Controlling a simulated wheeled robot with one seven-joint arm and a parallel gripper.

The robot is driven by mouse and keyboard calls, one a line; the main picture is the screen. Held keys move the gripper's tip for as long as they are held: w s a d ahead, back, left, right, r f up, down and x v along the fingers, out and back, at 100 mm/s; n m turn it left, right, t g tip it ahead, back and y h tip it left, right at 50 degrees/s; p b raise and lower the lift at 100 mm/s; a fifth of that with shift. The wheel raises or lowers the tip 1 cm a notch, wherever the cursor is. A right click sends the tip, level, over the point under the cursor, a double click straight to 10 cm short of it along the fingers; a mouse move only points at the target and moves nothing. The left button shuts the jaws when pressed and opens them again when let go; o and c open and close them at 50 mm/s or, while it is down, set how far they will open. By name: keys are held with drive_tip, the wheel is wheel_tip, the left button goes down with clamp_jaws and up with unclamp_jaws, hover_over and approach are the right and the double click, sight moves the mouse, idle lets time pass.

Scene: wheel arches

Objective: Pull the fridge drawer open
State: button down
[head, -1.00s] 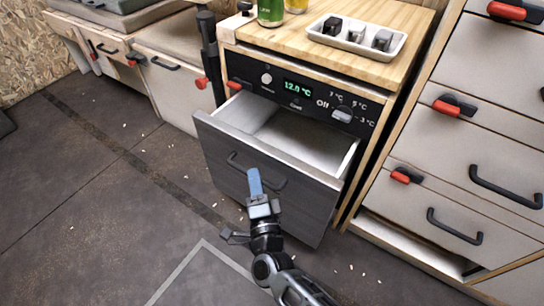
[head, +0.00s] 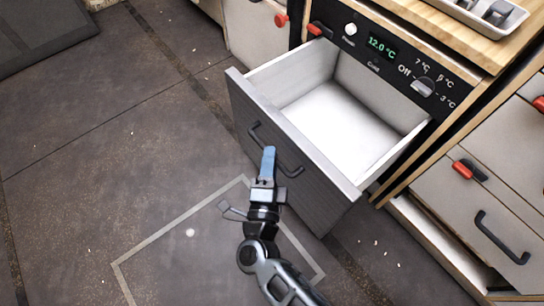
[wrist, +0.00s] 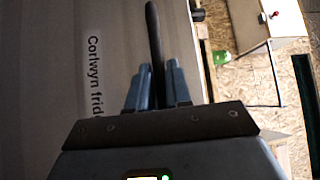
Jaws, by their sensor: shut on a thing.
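The fridge drawer (head: 305,180) has a dark grey front and a white, empty inside. It stands well out from the cabinet below the black control panel. Its black bar handle (head: 292,171) is on the front. My gripper (head: 268,158) is at the handle, with its blue fingers shut on it. In the wrist view the handle (wrist: 153,40) runs between the two blue fingers (wrist: 157,90), beside lettering on the drawer front (wrist: 60,60). The fingers cover part of the handle.
The control panel (head: 385,62) reads 12.0 °C. A wooden counter (head: 455,42) with a white tray (head: 482,14) is above. Drawers with red latches (head: 462,170) stand to the right. The floor (head: 110,150) at the left is clear.

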drive_tip(key=c, duration=1.1)
unclamp_jaws()
drive_tip(key=shift+s+a+f+p, duration=0.2)
drive_tip(key=shift+s, duration=1.1)
drive_tip(key=shift+s+a+f+p, duration=0.15)
drive_tip(key=shift+s+f, duration=0.05)
drive_tip(key=shift+s, duration=1.05)
drive_tip(key=shift+s+a+f+p, duration=0.2)
drive_tip(key=shift+s, duration=1.1)
drive_tip(key=s+d+r+n+g+y, duration=0.1)
drive_tip(key=s+d+r+n+g, duration=0.1)
drive_tip(key=s+d+r+n, duration=0.95)
drive_tip(key=s+d+r+n+g+y, duration=0.2)
drive_tip(key=s+d+r+n, duration=0.55)
drive_tip(key=s, duration=0.65)
drive_tip(key=shift+m+g, duration=0.3)
drive_tip(key=shift+m, duration=0.2)
drive_tip(key=d+r+p, duration=0.1)
drive_tip(key=r+p, duration=0.8)
drive_tip(key=d+r+p, duration=0.1)
drive_tip(key=r+p, duration=1.7)
drive_tip(key=shift+w+d+r, duration=0.1)
drive_tip(key=shift+d+r, duration=0.2)
drive_tip(key=shift+d, duration=0.1)
